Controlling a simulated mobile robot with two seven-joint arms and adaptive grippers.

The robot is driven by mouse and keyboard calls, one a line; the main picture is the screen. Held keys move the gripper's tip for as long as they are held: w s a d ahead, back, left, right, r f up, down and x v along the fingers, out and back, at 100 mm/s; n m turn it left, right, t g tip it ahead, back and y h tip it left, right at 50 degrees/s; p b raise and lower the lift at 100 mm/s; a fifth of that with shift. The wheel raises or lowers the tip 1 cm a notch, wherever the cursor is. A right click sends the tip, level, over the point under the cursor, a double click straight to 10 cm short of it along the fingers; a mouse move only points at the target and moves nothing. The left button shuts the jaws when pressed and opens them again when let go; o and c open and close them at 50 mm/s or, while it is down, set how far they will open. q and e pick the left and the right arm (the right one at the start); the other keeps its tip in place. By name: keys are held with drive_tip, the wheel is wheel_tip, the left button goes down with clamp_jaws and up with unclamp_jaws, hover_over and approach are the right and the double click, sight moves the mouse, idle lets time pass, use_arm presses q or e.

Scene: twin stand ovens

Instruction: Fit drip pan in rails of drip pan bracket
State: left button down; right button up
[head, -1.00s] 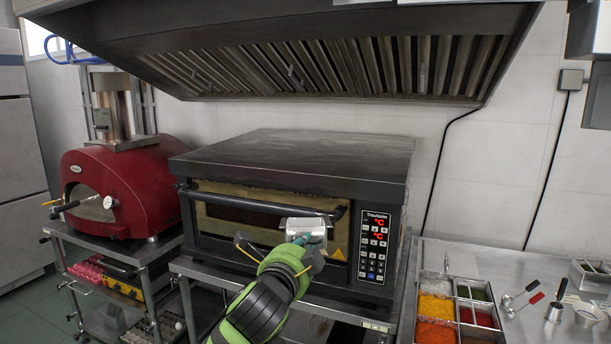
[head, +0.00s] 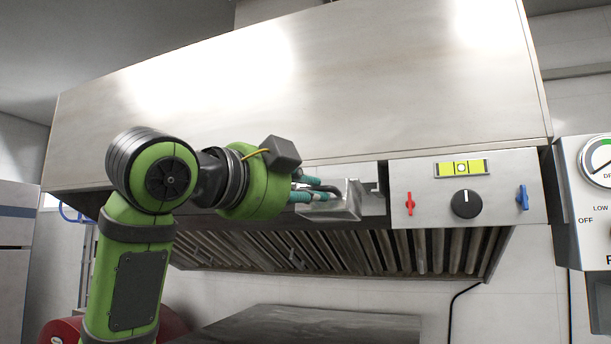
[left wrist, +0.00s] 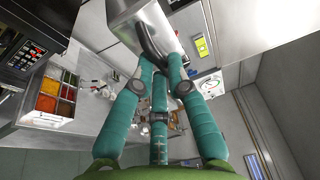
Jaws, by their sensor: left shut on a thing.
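My left gripper (head: 304,192), with teal fingers, is shut on the dark handle of the drip pan (head: 338,208), a small shiny metal box held up at the hood's front edge. In the left wrist view my left gripper (left wrist: 160,78) closes on the handle, and the drip pan (left wrist: 128,18) extends beyond the fingertips. The drip pan bracket (head: 374,200) shows as a metal piece on the hood front, just right of and partly behind the pan. Its rails are mostly hidden, and I cannot tell whether the pan touches them. My right gripper is not in view.
The control panel (head: 466,192) with a black knob, red and blue levers and a yellow level is right of the bracket. Hood filters (head: 420,250) are below, above the oven top (head: 300,325). A dial box (head: 592,200) stands far right.

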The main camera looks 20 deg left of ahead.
use_arm(q)
drive_tip(key=shift+s+d+r, duration=0.1)
drive_tip(key=shift+s+r, duration=0.2)
drive_tip(key=shift+r, duration=0.15)
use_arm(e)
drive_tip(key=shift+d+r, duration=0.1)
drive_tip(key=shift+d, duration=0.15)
use_arm(q)
drive_tip(key=shift+w, duration=0.1)
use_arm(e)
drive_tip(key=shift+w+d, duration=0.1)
